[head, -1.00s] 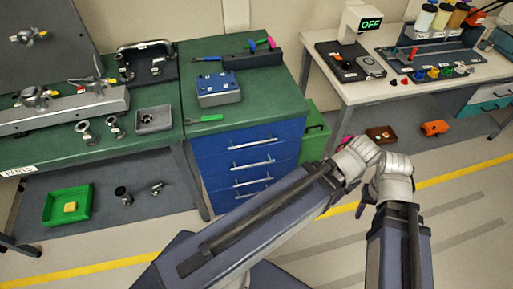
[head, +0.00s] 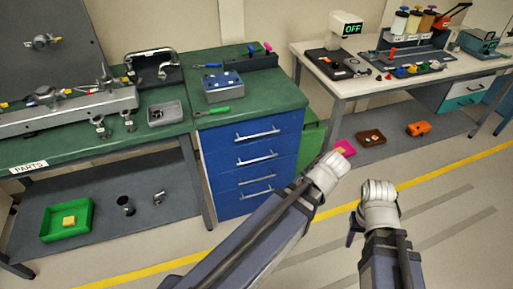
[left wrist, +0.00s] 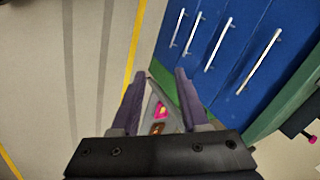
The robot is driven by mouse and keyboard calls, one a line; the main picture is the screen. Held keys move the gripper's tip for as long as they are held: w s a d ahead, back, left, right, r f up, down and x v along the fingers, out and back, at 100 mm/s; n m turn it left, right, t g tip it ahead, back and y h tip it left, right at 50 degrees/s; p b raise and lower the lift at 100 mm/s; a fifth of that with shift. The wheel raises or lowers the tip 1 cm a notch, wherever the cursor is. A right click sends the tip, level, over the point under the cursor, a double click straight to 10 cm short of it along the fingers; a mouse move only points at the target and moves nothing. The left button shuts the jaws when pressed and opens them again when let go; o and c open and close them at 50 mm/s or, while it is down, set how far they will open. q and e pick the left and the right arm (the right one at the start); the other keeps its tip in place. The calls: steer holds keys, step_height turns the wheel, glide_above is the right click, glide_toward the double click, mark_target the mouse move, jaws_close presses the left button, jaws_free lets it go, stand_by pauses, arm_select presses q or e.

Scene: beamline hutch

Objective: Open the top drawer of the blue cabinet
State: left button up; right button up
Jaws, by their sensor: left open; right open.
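The blue cabinet (head: 226,160) stands under the green bench top, with several drawers that all look shut. The top drawer's silver handle (head: 257,135) is the uppermost bar; in the left wrist view it is the rightmost handle (left wrist: 260,62). My left gripper (left wrist: 157,76) is open and empty, beside the cabinet front and apart from the handles. In the head view its fingers are mostly hidden behind my white wrist, right of the cabinet. My right gripper (head: 352,238) is open and points down, further right, away from the cabinet.
A green bin (head: 312,140) stands right of the cabinet. A blue-topped box (head: 223,88) and a green-handled tool (head: 212,111) lie on the bench (head: 270,100). A second table (head: 345,85) stands at the right, with a pink bin (left wrist: 160,110) beneath. The floor in front is clear.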

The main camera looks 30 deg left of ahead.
arm_select(q)
steer(key=w+a+f+m+t+y+b, duration=0.1)
steer(key=w+a+f+t+y+b, duration=0.1)
steer(key=w+a+f+b, duration=0.25)
steer(key=w+a+f+t+y+b, duration=0.1)
steer(key=w+a+y+b, duration=0.1)
steer(key=w+a+b, duration=0.45)
steer(key=m+t+y+b, duration=0.4)
steer(key=b, duration=0.2)
glide_toward(257, 135)
steer(key=x, duration=0.2)
steer(key=shift+f+b+x, duration=0.2)
steer(key=shift+b+x, duration=0.65)
steer(key=shift+x, duration=3.35)
arm_select(e)
step_height(257, 135, down, 22)
steer(key=shift+r, duration=0.2)
arm_select(q)
steer(key=shift+d, duration=0.15)
jaws_close()
